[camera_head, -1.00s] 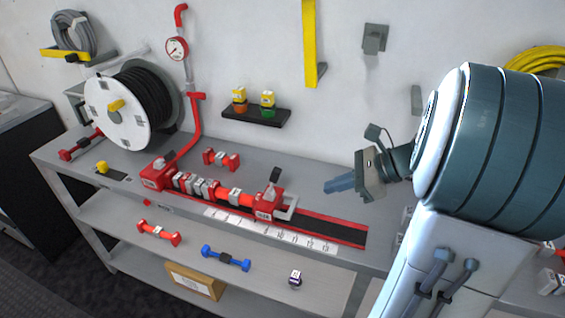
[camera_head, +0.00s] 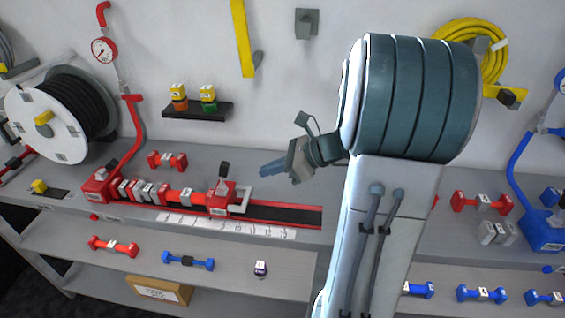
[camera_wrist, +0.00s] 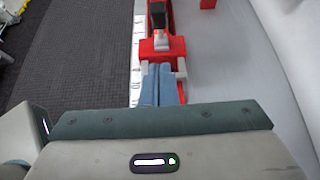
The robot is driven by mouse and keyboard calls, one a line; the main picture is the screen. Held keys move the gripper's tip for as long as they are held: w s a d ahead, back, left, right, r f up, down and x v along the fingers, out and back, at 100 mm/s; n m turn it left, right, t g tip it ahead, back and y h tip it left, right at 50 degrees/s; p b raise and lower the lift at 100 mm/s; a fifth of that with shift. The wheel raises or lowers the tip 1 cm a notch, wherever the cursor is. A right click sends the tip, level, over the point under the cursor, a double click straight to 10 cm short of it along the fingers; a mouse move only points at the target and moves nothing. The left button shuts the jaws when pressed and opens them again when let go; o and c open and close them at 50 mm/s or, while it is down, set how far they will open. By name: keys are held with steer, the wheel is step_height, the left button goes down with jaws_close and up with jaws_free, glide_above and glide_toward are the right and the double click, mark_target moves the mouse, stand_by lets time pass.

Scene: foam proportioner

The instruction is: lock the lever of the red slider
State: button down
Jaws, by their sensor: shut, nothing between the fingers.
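The red slider (camera_head: 219,199) sits on the dark rail with red edges on the workbench, at the right end of a row of red and grey pieces. Its lever with a black handle (camera_head: 224,169) stands up from its top. In the wrist view the slider (camera_wrist: 161,47) lies just beyond the fingertips, with the black handle (camera_wrist: 158,15) above it. My gripper (camera_head: 264,170) is shut and empty, to the right of the slider and above the bench. It also shows in the wrist view (camera_wrist: 158,68), pointing toward the slider. Whether it touches anything there is unclear.
A numbered scale strip (camera_head: 230,226) runs along the rail's front. A black wall shelf (camera_head: 197,111) holds two small items behind. A red dumbbell-shaped piece (camera_head: 167,160) lies behind the row. The rail right of the slider (camera_head: 285,214) is clear.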

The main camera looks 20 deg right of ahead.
mark_target(224, 177)
steer(key=w+a, duration=0.4)
steer(key=a, duration=0.2)
steer(key=shift+f+p, duration=0.4)
steer(key=shift+f, duration=0.05)
steer(key=shift+r, duration=0.1)
